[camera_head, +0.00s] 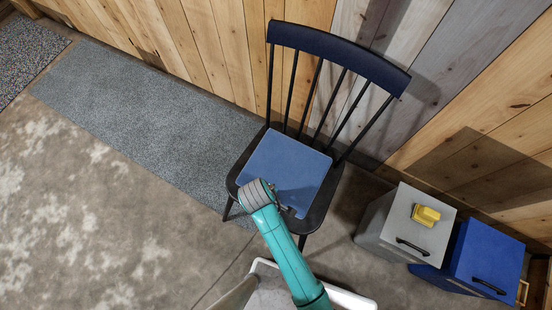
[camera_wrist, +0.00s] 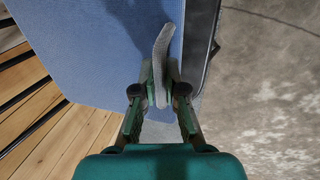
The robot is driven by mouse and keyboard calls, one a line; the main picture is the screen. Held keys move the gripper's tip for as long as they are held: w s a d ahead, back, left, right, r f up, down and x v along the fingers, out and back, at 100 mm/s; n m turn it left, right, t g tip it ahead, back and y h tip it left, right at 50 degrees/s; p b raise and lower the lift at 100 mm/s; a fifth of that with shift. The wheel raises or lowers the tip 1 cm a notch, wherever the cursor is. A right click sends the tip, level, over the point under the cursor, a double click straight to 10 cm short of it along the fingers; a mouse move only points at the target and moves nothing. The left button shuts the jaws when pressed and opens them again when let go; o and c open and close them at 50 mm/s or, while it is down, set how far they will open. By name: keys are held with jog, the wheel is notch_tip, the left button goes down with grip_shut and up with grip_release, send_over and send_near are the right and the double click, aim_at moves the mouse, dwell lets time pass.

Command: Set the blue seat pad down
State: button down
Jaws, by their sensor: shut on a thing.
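The blue seat pad (camera_head: 288,163) is a flat square over the seat of a black spindle-back chair (camera_head: 338,58). It looks flat on the seat; whether it touches fully I cannot tell. My gripper (camera_head: 282,205) is at the pad's front right edge, its fingers mostly hidden by my wrist. In the wrist view my gripper (camera_wrist: 159,88) is shut on a grey tab (camera_wrist: 162,50) at the edge of the blue pad (camera_wrist: 90,45). The dark seat rim (camera_wrist: 203,45) shows beyond the pad.
A grey cabinet (camera_head: 375,222) with a yellow object (camera_head: 426,216) on top stands right of the chair, beside a blue cabinet (camera_head: 487,255). A grey rug (camera_head: 150,115) lies left along the plank wall. The concrete floor at left is clear.

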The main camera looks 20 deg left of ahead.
notch_tip(320, 180, down, 8)
jog(key=shift+r, duration=0.1)
jog(key=c, duration=1.2)
grip_release()
jog(key=shift+c, duration=0.2)
jog(key=v, duration=1.2)
